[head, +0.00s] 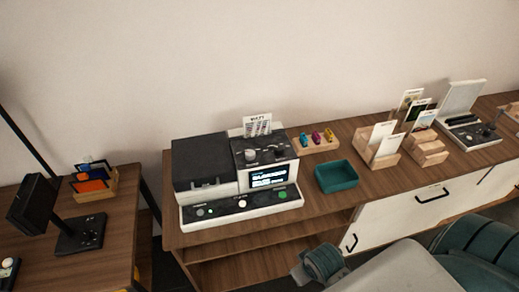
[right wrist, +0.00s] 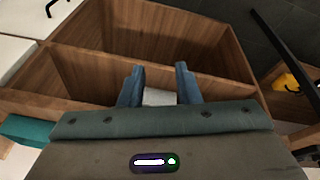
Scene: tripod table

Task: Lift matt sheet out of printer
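The printer (head: 238,180) stands on the wooden cabinet in the head view, with a black lid on the left, a lit screen and a front panel with buttons. A white printed sheet (head: 257,125) stands upright at its top rear; its heading is too small to read surely. My right gripper (right wrist: 160,75) is open, its two teal fingers apart in front of the cabinet's open shelves, with nothing held between them. In the head view its arm comes in from the lower right, below and in front of the printer, away from the sheet. My left gripper is not in view.
A teal tray (head: 337,177) and a wooden holder with small coloured items (head: 317,143) stand right of the printer. Card holders (head: 379,144) stand farther right. The cabinet (right wrist: 145,30) has open shelves under the printer. A separate table (head: 110,220) with a black device is at left.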

